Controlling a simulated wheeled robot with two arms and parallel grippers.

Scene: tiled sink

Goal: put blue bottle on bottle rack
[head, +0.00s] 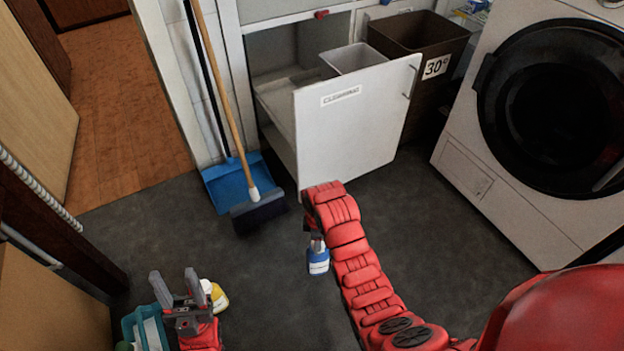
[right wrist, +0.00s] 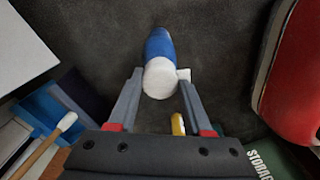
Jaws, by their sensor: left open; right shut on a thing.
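The blue bottle (head: 318,261) has a white cap and hangs below my right gripper (head: 316,240) in the head view, near the middle. In the right wrist view, its white cap (right wrist: 160,78) is between the two fingers, with the blue body beyond. The right gripper is shut on it and holds it above the dark floor. My left gripper (head: 177,290) is open with empty jaws at the lower left, over a teal caddy (head: 130,326) and a yellow-and-white bottle (head: 217,297). I cannot tell for sure which thing is the bottle rack.
A white pull-out drawer (head: 350,125) labelled for cleaning stands open, with a white bin (head: 352,58) behind its front. A brown bin (head: 420,40) and a washing machine (head: 545,120) are to the right. A broom (head: 258,205) and blue dustpan (head: 225,183) lean left.

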